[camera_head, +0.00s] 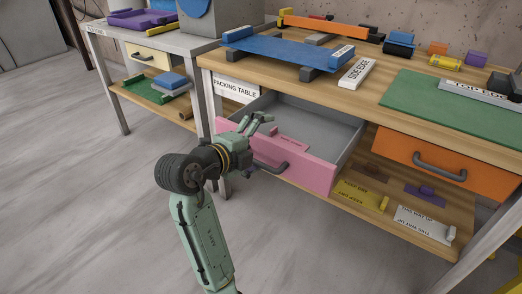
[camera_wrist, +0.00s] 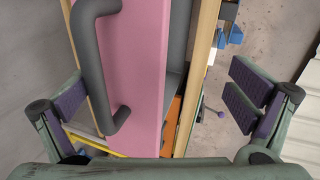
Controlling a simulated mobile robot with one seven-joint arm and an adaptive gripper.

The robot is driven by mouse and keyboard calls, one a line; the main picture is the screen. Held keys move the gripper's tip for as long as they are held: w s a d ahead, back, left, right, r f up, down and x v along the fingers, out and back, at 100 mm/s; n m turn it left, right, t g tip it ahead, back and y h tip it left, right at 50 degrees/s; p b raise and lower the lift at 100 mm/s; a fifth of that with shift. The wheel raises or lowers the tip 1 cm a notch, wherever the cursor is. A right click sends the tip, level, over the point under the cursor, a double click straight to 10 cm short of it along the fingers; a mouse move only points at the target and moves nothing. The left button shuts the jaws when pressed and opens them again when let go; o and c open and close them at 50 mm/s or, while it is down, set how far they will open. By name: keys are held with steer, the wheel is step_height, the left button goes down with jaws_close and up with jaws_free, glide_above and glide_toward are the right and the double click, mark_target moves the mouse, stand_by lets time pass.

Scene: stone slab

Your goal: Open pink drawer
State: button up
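My gripper (camera_head: 264,124) is at the left end of the drawer, by the top of the front. In the wrist view my gripper (camera_wrist: 158,95) is open, with its fingers wide apart. The pink front (camera_wrist: 140,70) and the handle (camera_wrist: 90,60) lie between the fingers in that view. The handle is nearer the left finger and does not appear gripped.
An orange drawer (camera_head: 418,158) is closed at the right. A lower shelf (camera_head: 352,160) holds small signs and blocks beneath. The tabletop carries a blue board (camera_head: 290,50) and a green mat (camera_head: 450,112). A grey side table stands at the left; the floor in front is clear.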

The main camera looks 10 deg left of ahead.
steer(key=shift+t, duration=0.7)
steer(key=r, duration=0.5)
steer(key=shift+s+a+r, duration=0.1)
steer(key=shift+a, duration=0.15)
steer(key=f, duration=0.2)
steer(key=f+g, duration=0.1)
steer(key=f, duration=0.1)
steer(key=shift+s+g, duration=0.2)
steer(key=shift+g, duration=0.1)
steer(key=shift+s+r, duration=0.2)
steer(key=shift+r, duration=0.15)
steer(key=shift+c, duration=0.8)
steer(key=shift+s+a+r, duration=0.15)
steer(key=shift+s+a, duration=0.1)
steer(key=shift+s, duration=0.2)
steer(key=shift+c, duration=1.3)
steer(key=shift+s+r, duration=0.15)
steer(key=shift+s, duration=0.25)
steer(key=c, duration=0.7)
steer(key=shift+o, duration=0.2)
steer(key=f+p+v, duration=0.1)
steer(key=f+v, duration=0.1)
steer(key=v, duration=0.8)
steer(key=shift+s, duration=0.45)
steer(key=shift+a+f+b, duration=0.1)
steer(key=shift+f+b, duration=0.05)
steer(key=shift+b, duration=0.15)
